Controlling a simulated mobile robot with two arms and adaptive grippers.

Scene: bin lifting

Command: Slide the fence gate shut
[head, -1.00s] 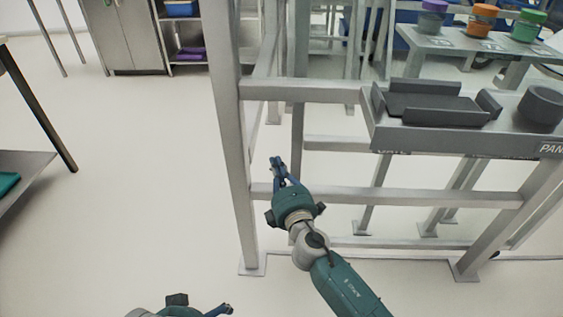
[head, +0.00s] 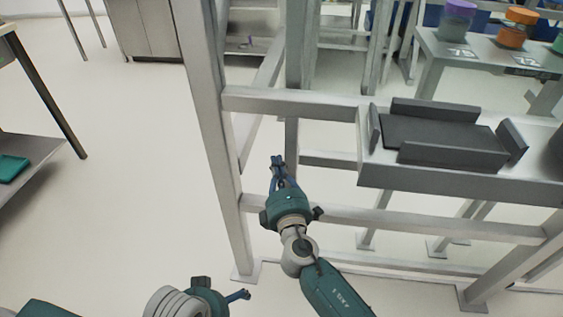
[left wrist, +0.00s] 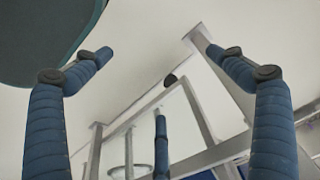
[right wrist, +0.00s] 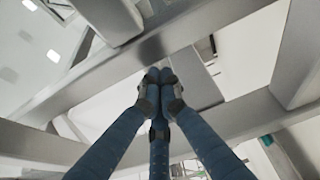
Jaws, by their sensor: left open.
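A grey metal fence-like frame (head: 213,150) with posts and rails stands in front of me. I cannot tell which part is the sliding gate; a narrow upright (head: 291,140) shows behind the front rails. My right gripper (head: 278,161) appears over the gap between the upper and lower rails, near the narrow upright. In the right wrist view its fingertips (right wrist: 160,76) are together, with nothing visible between them, and grey beams lie beyond. I cannot tell whether they touch metal. My left gripper (head: 243,295) is low in the head view, left of my right arm. Its fingers (left wrist: 165,65) are spread and empty.
A grey shelf with a dark tray (head: 440,135) is at right on the frame. A bench (head: 490,57) with coloured jars stands behind. A table (head: 40,85) is at far left. White floor (head: 130,150) between it and the frame is clear.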

